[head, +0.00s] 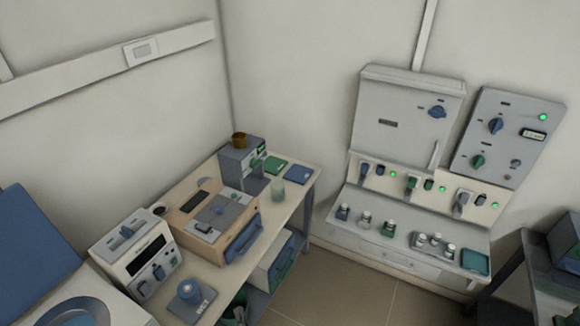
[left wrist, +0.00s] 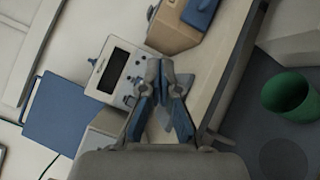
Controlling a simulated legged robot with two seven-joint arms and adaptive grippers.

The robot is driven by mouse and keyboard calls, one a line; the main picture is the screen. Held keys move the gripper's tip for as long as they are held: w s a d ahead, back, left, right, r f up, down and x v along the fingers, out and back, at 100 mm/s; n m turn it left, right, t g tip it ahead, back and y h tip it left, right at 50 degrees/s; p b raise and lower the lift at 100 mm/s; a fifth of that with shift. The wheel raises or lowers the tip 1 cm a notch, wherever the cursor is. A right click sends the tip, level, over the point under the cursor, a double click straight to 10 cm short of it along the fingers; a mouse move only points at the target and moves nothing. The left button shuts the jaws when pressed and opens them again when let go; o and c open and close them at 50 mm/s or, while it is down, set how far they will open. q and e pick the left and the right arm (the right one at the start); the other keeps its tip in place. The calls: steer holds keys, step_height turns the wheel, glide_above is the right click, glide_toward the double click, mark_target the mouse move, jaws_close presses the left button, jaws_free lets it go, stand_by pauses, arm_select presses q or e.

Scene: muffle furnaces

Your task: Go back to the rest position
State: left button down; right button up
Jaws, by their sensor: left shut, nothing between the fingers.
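My left gripper (left wrist: 160,70) shows in the left wrist view, its two grey and blue fingers drawn together at the tips with nothing between them. It is over the area near the table's front edge, with the white instrument (left wrist: 118,68) with a dark display just beyond and left of it. I cannot make out the left gripper clearly in the head view. My right gripper is in neither view.
A table (head: 292,205) holds the white instrument (head: 135,250), a beige device (head: 213,222) and a grey machine (head: 243,163). A grey wall unit (head: 405,115) stands behind right. A green bin (left wrist: 288,93) is low at right. Floor (head: 345,290) between is clear.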

arm_select(q)
steer(key=s+d+f+m+g+h+b, duration=0.1)
steer(key=d+f+m+h, duration=0.15)
steer(key=f+m, duration=0.3)
steer(key=s+d+f+m+h, duration=0.1)
steer(key=s+f+m+h, duration=0.2)
steer(key=f, duration=0.4)
steer(key=d+f+m+g+h+b, duration=0.1)
steer(key=d+f+m+h, duration=0.15)
steer(key=f+m, duration=0.35)
steer(key=s+a+f+m+g+h+b, duration=0.1)
steer(key=s+f+m+g, duration=0.25)
steer(key=s+f, duration=0.4)
steer(key=s+a+f+m+g+h+b, duration=0.1)
steer(key=s+f+m+g, duration=0.25)
steer(key=f, duration=0.75)
steer(key=s+a+f+m+g, duration=0.2)
steer(key=s+a+f+m, duration=0.1)
steer(key=s, duration=0.4)
steer(key=s+a+f+m+g+y+b, duration=0.1)
steer(key=s+a+f+m+g, duration=0.1)
steer(key=s+f, duration=0.4)
steer(key=s+a+f+m+g+y+b, duration=0.1)
steer(key=s+a+f+m+g, duration=0.2)
steer(key=s+a, duration=0.3)
steer(key=s+f, duration=0.1)
steer(key=s, duration=0.3)
steer(key=shift+s+f+m+g, duration=0.2)
steer(key=shift+f+m+g, duration=0.05)
steer(key=shift+m+g, duration=0.1)
